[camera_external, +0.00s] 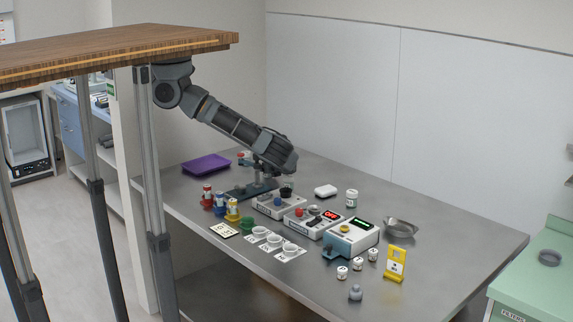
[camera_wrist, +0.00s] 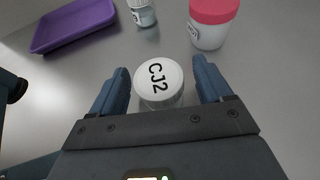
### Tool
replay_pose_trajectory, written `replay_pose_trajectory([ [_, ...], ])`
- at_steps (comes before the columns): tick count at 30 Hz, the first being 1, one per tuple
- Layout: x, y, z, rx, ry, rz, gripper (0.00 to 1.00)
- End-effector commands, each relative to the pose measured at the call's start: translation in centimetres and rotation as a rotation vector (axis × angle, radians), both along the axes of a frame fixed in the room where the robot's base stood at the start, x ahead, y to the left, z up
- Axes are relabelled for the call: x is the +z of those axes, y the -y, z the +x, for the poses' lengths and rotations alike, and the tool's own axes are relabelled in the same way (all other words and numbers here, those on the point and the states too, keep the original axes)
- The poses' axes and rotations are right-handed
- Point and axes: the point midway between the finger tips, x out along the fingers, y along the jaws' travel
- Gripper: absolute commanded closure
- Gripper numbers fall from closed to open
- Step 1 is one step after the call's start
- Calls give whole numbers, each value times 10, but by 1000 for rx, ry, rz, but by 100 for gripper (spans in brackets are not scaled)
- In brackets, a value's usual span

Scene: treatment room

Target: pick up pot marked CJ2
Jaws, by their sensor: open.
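The pot marked CJ2 (camera_wrist: 158,78) shows in the wrist view as a white-lidded, pale round pot with black letters on its lid. My gripper (camera_wrist: 160,70) is open, with one blue-grey finger on each side of this pot. The pot sits between the fingers with small gaps visible on both sides. I cannot tell from this view how far the fingertips reach down its sides. In the external view my arm reaches down to the back of the steel table, and the CJ2 pot cannot be made out there.
A red-lidded pot (camera_wrist: 214,12) stands close by, beyond the right finger. Another small labelled pot (camera_wrist: 142,12) is behind. A purple tray (camera_wrist: 78,27) lies at far left. In the external view, control boxes (camera_external: 354,238) and several jars stand in front of my arm.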

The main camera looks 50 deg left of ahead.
Motion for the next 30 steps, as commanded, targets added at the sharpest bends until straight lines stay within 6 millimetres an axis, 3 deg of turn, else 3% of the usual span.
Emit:
replay_pose_trajectory([
  [2, 0, 0, 0, 0, 0, 0, 22],
  [19, 0, 0, 0, 0, 0, 0, 77],
  [30, 5, 0, 0, 0, 1, 0, 78],
])
